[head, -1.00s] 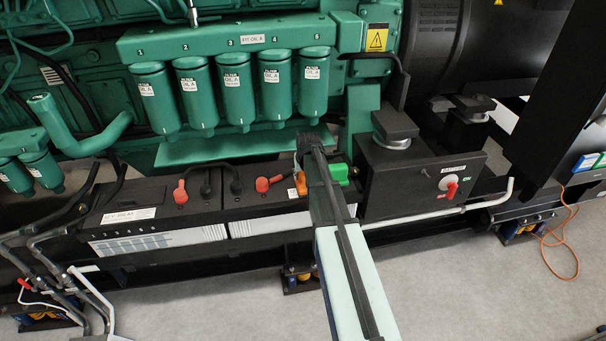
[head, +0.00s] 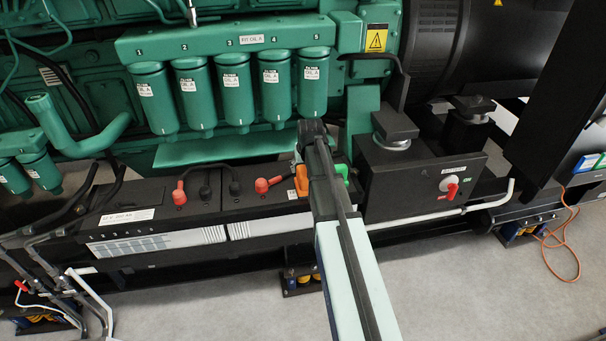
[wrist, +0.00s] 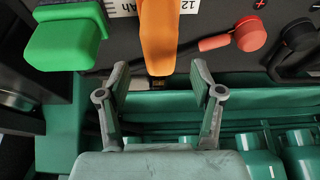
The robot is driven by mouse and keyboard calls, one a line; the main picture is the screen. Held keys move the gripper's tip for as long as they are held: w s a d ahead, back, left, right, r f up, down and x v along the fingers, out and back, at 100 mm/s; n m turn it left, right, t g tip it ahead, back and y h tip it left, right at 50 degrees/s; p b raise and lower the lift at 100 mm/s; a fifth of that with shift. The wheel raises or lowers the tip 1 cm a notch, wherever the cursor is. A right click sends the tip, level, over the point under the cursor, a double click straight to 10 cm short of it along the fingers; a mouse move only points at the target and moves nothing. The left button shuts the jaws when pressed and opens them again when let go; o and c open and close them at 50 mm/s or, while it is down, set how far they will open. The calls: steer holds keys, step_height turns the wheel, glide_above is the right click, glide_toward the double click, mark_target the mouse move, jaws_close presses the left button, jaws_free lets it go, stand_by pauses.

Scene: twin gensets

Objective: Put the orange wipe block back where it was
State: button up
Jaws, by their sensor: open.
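The orange wipe block (head: 291,193) is on the black battery top, just left of my gripper in the head view. In the wrist view the orange block (wrist: 160,36) comes in from the top edge, and its lower end reaches the gap between my fingertips. My gripper (wrist: 161,82) is open, with a finger on each side of that end and visible space beside both. Whether anything touches is unclear. In the head view my gripper (head: 311,132) hides part of the block. A green block (wrist: 65,40) lies left of the orange one in the wrist view.
The battery bank (head: 160,205) carries red and black terminal caps and cables; a red cap (wrist: 250,33) is right of the orange block. Green oil filters (head: 236,95) hang behind. A black box with a red switch (head: 450,190) stands to the right.

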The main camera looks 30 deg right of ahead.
steer(key=v, duration=0.5)
steer(key=shift+s+r+b, duration=0.1)
steer(key=shift+r+b, duration=0.05)
steer(key=shift+b, duration=0.15)
steer(key=s+a+f+g+y, duration=0.1)
steer(key=s+a+f+g, duration=0.1)
steer(key=s+a+f, duration=0.6)
steer(key=s+a+f+n+g, duration=0.15)
steer(key=s+f, duration=0.45)
steer(key=f, duration=0.7)
steer(key=s+a+f+g+y, duration=0.1)
steer(key=s+a+f+g, duration=0.1)
steer(key=s+a+f, duration=0.6)
steer(key=s+a+f+g, duration=0.1)
steer(key=s+f, duration=0.3)
steer(key=s, duration=0.6)
steer(key=s+a+f+n+g, duration=0.1)
steer(key=s+f, duration=0.4)
steer(key=s, duration=0.5)
steer(key=s+a+f+g, duration=0.2)
steer(key=s+f, duration=0.3)
steer(key=s, duration=0.5)
steer(key=shift+s+f+g+h, duration=0.25)
steer(key=shift+g+h, duration=0.15)
steer(key=shift+g, duration=0.45)
